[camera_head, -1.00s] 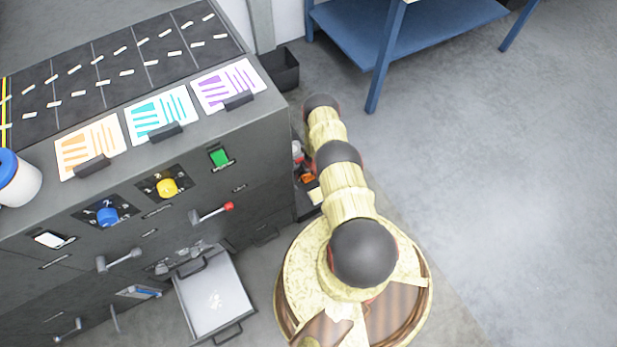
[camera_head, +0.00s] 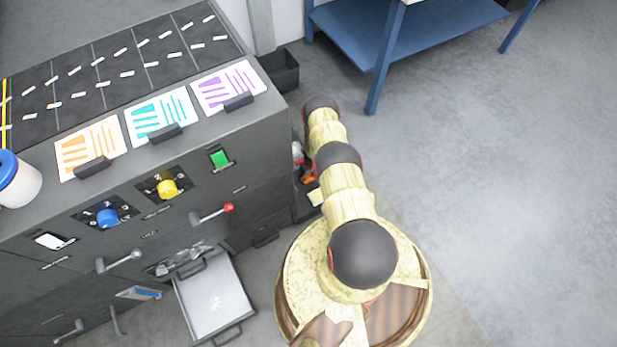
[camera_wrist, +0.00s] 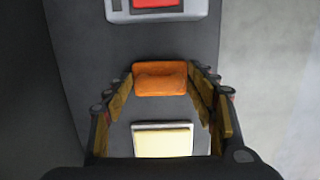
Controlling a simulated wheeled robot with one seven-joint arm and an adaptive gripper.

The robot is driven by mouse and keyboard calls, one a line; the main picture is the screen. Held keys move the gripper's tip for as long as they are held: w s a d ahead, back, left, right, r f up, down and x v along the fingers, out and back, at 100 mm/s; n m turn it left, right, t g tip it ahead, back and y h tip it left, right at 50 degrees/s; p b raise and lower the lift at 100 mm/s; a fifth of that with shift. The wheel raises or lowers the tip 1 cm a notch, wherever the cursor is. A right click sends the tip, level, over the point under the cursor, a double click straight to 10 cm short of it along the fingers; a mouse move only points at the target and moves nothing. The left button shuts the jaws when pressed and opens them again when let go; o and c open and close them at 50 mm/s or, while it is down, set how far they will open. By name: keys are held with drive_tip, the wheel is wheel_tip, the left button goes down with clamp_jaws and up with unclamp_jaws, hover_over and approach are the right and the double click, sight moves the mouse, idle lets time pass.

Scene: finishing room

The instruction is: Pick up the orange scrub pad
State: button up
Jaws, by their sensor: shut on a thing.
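The orange scrub pad (camera_wrist: 160,78) is a small soft block in the wrist view, between the fingertips of my gripper (camera_wrist: 160,80). The fingers touch its left and right ends, so my gripper is shut on it. A dark grey surface lies behind the pad. I cannot tell whether the pad is clear of that surface. In the head view my arm covers most of this spot, and only a small bit of orange (camera_head: 309,179) shows beside the arm.
A pale yellow block in a light frame (camera_wrist: 163,140) lies near my gripper. A grey item with a red top (camera_wrist: 156,5) is on the other side. The grey machine cabinet (camera_head: 150,240) with an open drawer (camera_head: 215,300) stands left. A blue table (camera_head: 410,35) stands behind; open floor lies right.

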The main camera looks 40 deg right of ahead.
sight(309, 176)
drive_tip(key=shift+r, duration=0.15)
wheel_tip(309, 176, up, 3)
drive_tip(key=p, duration=0.2)
drive_tip(key=shift+p, duration=0.3)
drive_tip(key=p, duration=0.2)
drive_tip(key=s+r+p, duration=0.1)
drive_tip(key=shift+a+r+p, duration=0.15)
drive_tip(key=shift+r+p, duration=0.15)
drive_tip(key=shift+p, duration=0.05)
drive_tip(key=s+a+r+p, duration=0.3)
drive_tip(key=s+r+p, duration=0.5)
drive_tip(key=s+p, duration=0.4)
drive_tip(key=shift+s+p, duration=0.3)
drive_tip(key=shift+p, duration=0.85)
drive_tip(key=o, duration=0.7)
drive_tip(key=shift+c, duration=0.2)
drive_tip(key=c, duration=0.4)
